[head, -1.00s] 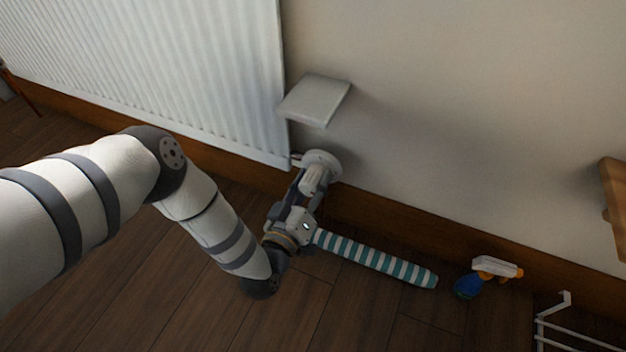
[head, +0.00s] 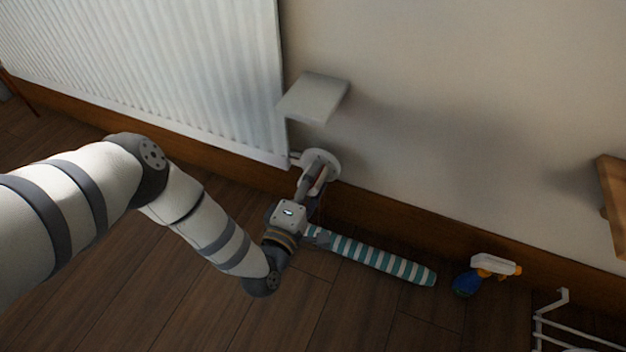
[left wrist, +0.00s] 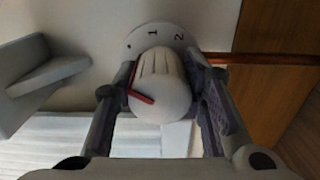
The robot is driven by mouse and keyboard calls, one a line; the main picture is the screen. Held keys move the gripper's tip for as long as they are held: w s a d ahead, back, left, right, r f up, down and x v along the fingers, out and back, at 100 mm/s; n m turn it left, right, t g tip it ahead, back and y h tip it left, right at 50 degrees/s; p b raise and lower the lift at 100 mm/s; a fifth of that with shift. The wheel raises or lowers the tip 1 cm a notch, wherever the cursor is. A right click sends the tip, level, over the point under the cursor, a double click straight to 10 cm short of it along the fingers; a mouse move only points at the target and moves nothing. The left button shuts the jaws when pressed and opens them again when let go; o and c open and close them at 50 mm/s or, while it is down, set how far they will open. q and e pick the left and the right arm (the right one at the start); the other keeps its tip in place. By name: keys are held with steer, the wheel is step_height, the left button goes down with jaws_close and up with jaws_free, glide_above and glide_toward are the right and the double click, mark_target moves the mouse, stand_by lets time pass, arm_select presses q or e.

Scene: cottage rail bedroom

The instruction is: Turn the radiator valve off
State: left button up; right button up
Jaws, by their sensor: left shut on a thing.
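The radiator valve is a white ribbed knob (left wrist: 160,85) with a red pointer mark, seen between my fingers in the left wrist view. Behind it is a pale dial plate (left wrist: 150,38) with a dot and the numbers 1 and 2; the rest of the dial is hidden. In the head view the round plate (head: 320,163) shows beside the radiator's lower right corner, and my gripper covers most of the knob. My left gripper (head: 311,187) is shut on the knob, one finger on each side, as the left wrist view (left wrist: 163,90) also shows. My right gripper is not in view.
The white radiator (head: 150,70) is on the wall to the left. A grey shelf-like plate (head: 314,97) juts out just above the valve. A striped roll (head: 375,257) lies along the skirting, with a spray bottle (head: 486,272) and white rack (head: 565,325) further right.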

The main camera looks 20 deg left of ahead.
arm_select(q)
steer(key=n+b, duration=0.1)
steer(key=n, duration=0.5)
steer(key=shift+d+n, duration=0.1)
steer(key=shift+n, duration=0.2)
stand_by(0.5)
steer(key=o, duration=1.2)
steer(key=shift+r, duration=0.1)
steer(key=shift+c, duration=0.2)
steer(key=s, duration=1.2)
steer(key=shift+a, duration=0.25)
